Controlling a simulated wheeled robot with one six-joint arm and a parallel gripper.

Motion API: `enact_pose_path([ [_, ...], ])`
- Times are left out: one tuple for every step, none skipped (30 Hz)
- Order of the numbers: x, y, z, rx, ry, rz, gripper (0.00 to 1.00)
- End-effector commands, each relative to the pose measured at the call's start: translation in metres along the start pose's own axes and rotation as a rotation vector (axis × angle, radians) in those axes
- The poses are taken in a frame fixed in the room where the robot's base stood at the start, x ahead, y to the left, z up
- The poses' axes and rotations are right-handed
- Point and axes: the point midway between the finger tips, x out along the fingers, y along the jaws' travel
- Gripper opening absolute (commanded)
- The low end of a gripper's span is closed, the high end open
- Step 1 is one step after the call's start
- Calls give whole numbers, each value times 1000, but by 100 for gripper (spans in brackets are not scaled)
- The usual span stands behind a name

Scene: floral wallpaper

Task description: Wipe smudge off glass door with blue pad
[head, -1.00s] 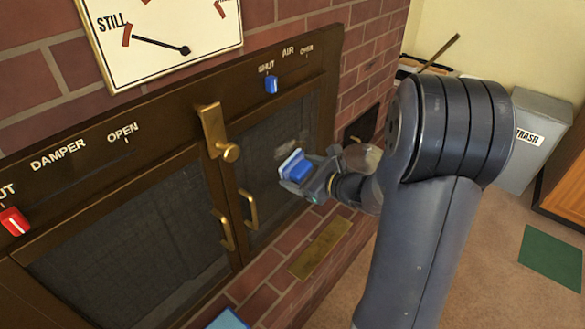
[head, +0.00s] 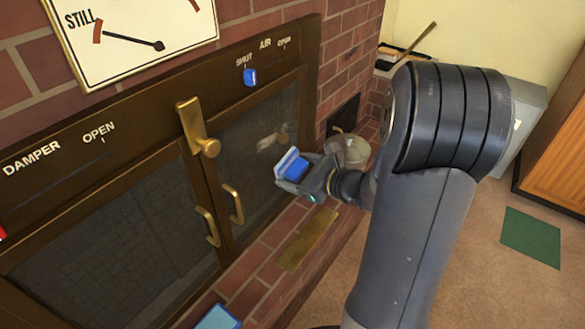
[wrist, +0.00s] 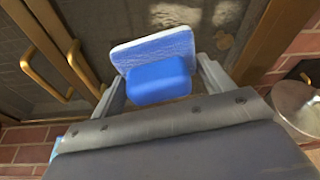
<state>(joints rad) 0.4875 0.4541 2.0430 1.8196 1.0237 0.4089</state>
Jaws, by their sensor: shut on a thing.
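My gripper (head: 305,178) is shut on the blue handle of the blue pad (head: 292,166), whose pale face is turned towards the glass. The pad also shows in the wrist view (wrist: 155,55), between the two fingers. The right glass door (head: 240,128) is dark with a brass frame. A pale smudge (head: 281,136) lies on it, above the pad in the head view. I cannot tell whether the pad touches the glass.
Brass door handles (head: 235,204) and a latch (head: 197,128) stick out left of the gripper. A light-blue item (head: 218,318) lies at the front. A bin (head: 520,130) stands right.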

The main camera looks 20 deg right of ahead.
Motion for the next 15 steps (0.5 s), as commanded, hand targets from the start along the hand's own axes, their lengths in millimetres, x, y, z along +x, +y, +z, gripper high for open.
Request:
enact_pose_path([
  [0,0,0,0,0,0,58],
  [0,0,0,0,0,0,58],
  [0,0,0,0,0,0,58],
  [0,0,0,0,0,0,58],
  [0,0,0,0,0,0,58],
  [0,0,0,0,0,0,58],
  [0,0,0,0,0,0,58],
  [0,0,0,0,0,0,58],
  [0,0,0,0,0,0,58],
  [0,0,0,0,0,0,58],
  [0,0,0,0,0,0,58],
  [1,0,0,0,0,0,58],
  [2,0,0,0,0,0,58],
  [3,0,0,0,-1,0,58],
  [4,0,1,0,-1,1,58],
])
